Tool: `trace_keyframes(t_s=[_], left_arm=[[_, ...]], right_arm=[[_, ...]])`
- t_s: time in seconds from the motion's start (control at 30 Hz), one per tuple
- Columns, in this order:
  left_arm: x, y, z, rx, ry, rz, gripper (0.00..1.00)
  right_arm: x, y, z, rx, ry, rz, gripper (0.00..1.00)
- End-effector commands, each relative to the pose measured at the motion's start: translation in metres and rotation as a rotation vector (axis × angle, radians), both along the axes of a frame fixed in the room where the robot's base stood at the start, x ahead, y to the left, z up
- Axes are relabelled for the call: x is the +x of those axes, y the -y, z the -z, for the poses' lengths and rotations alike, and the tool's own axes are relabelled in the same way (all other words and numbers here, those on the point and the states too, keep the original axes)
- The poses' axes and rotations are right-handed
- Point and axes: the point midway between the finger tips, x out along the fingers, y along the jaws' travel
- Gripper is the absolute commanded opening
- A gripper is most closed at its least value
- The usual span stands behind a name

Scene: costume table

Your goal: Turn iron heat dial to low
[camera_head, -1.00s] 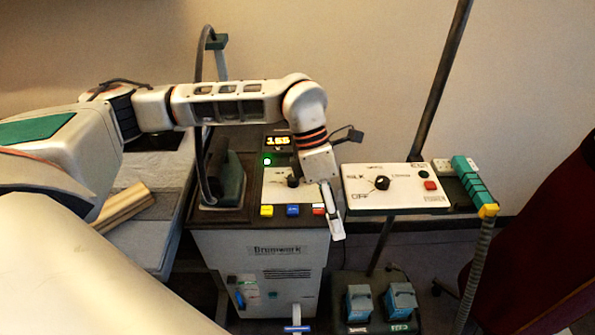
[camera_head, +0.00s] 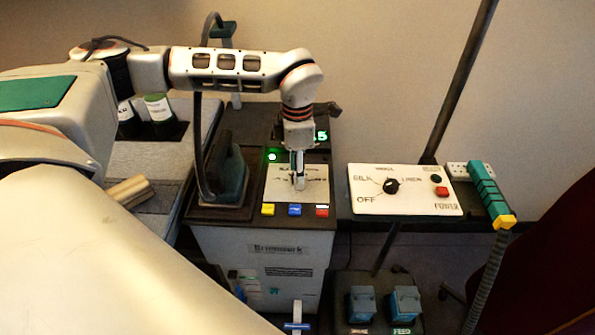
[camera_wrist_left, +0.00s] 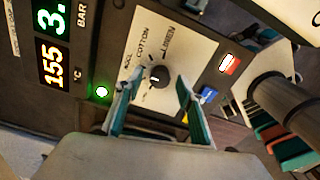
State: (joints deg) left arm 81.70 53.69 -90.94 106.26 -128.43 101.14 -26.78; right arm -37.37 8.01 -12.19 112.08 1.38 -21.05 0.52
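A black dial (camera_wrist_left: 158,76) sits on a white panel lettered COTTON and LINEN in the left wrist view. My left gripper (camera_wrist_left: 156,80) is open, with one fingertip on each side of this dial; I cannot tell whether they touch it. In the head view my left gripper (camera_head: 298,182) points down at the white panel (camera_head: 315,185) of the steam station and hides the dial there. An iron (camera_head: 230,178) stands left of that panel. A second black dial (camera_head: 391,186), on a separate board lettered SILK, LINEN and OFF, is clear of me. My right gripper is not in view.
Yellow (camera_head: 267,209), blue (camera_head: 294,210) and red (camera_head: 322,211) buttons line the station's front edge. A display (camera_wrist_left: 52,62) reads 155 °C beside a green lamp (camera_wrist_left: 102,91). The separate white board (camera_head: 420,198) stands to the right, across a gap.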

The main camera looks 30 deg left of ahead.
Motion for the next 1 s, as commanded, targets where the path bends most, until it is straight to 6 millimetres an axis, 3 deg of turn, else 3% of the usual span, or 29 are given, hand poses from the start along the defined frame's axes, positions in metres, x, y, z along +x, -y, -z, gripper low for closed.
trace_keyframes(t_s=[0.37,0.53,1.0], left_arm=[[0.0003,0.0003,0.0075,0.000,0.001,0.000,0.38],[0.0003,0.0003,0.0073,-0.001,0.001,0.000,0.00],[0.0005,0.0004,0.0066,-0.001,0.002,-0.077,0.00]], right_arm=[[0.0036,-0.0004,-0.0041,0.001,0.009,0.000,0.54],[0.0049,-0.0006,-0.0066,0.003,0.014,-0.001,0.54],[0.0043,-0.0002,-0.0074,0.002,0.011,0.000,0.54]])
